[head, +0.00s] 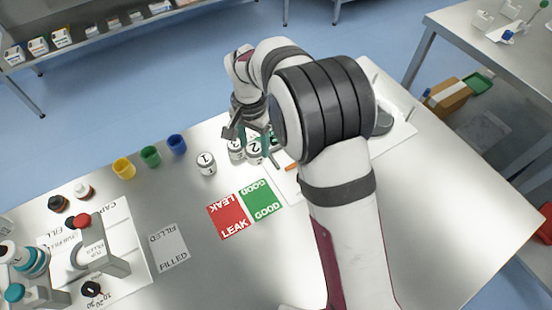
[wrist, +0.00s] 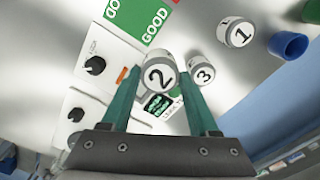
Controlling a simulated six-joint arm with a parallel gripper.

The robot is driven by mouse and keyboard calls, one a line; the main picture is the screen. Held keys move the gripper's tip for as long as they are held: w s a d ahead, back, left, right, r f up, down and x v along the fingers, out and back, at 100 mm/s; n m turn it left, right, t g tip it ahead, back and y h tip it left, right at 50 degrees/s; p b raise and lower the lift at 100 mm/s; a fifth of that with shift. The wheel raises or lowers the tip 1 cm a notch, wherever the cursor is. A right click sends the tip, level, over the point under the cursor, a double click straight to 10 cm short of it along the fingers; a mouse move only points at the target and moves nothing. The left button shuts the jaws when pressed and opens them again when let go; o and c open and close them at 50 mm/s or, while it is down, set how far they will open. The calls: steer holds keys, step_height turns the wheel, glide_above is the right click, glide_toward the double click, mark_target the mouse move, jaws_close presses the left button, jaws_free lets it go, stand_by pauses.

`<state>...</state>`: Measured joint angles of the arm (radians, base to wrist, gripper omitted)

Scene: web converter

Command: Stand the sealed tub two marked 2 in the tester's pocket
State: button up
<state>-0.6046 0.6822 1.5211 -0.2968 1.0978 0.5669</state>
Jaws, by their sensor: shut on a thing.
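Tub two, a white tub with a grey rim marked 2, is between my fingertips in the wrist view (wrist: 158,76); it also shows below my gripper in the head view (head: 255,149). My gripper (wrist: 161,68) has teal fingers, shut on the tub's sides. In the head view my gripper (head: 252,138) is partly covered by my arm. The tester (wrist: 92,48) is a white unit with black knobs and a lit screen (wrist: 158,105); in the head view my arm covers much of it. I cannot make out its pocket.
Tub 3 (wrist: 203,73) stands close beside tub two. Tub 1 (wrist: 238,31) stands farther off. Green GOOD (head: 262,201) and red LEAK (head: 228,215) mats lie in front. Blue (head: 177,144), green (head: 150,155) and yellow (head: 123,168) cups stand left. A FILLED mat (head: 168,247) lies bare.

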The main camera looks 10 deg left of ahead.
steer(key=w+d+r, duration=0.2)
steer(key=d, duration=0.7)
steer(key=w+d+r, duration=0.2)
steer(key=w+d, duration=0.1)
steer(key=d, duration=0.5)
steer(key=a+f, duration=0.7)
steer(key=w+a+f, duration=0.1)
steer(key=a+f, duration=0.2)
steer(key=shift+a+f, duration=0.25)
steer(key=shift+a, duration=0.05)
steer(key=shift+f, duration=0.15)
steer(key=o, duration=1.3)
steer(key=shift+c, duration=0.2)
